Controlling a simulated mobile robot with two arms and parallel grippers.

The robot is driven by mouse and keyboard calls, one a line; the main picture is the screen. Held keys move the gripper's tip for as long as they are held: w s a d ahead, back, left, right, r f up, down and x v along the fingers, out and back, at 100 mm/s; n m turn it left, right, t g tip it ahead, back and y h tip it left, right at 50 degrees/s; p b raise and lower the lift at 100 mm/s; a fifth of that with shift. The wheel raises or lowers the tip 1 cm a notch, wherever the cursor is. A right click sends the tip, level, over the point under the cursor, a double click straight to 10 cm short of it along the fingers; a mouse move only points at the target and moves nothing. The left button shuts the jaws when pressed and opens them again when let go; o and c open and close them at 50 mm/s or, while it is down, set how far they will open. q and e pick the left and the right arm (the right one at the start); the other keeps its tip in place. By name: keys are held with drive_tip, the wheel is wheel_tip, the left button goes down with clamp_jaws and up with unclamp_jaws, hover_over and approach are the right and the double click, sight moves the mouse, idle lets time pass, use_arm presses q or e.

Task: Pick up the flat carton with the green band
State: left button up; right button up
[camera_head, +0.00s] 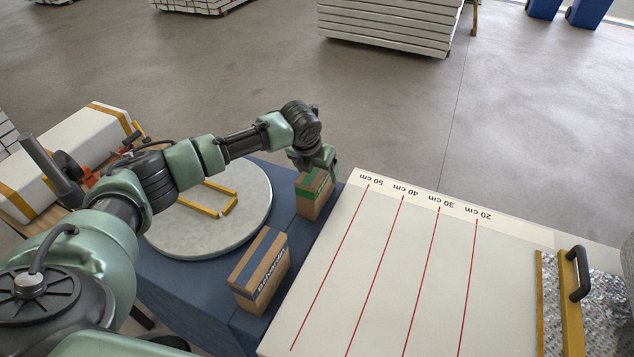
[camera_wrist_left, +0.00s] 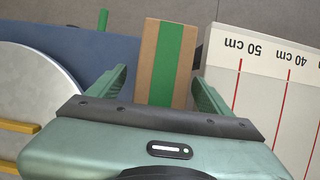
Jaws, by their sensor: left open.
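The flat carton with the green band (camera_head: 313,195) is a small brown box on the blue surface, between the round grey plate and the white marked board. My left gripper (camera_head: 322,165) is right at it, above its far side. In the left wrist view the carton (camera_wrist_left: 168,62) lies ahead, between the two green fingers of the left gripper (camera_wrist_left: 160,88). The fingers stand apart on either side of it, and the gripper is open. I cannot tell whether a finger touches the carton. My right gripper is not in view.
A second brown carton with a blue-grey band (camera_head: 260,270) stands nearer on the blue surface (camera_head: 185,285). The round plate (camera_head: 165,238) carries a yellow frame. The white board (camera_head: 400,270) with red lines is close on the right. A black-handled yellow bar (camera_head: 572,300) stands farther right.

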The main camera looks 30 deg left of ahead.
use_arm(q)
drive_tip(key=shift+x, duration=0.85)
drive_tip(key=shift+f, duration=0.2)
drive_tip(key=c, duration=1.5)
drive_tip(key=shift+w+r, duration=0.1)
clamp_jaws()
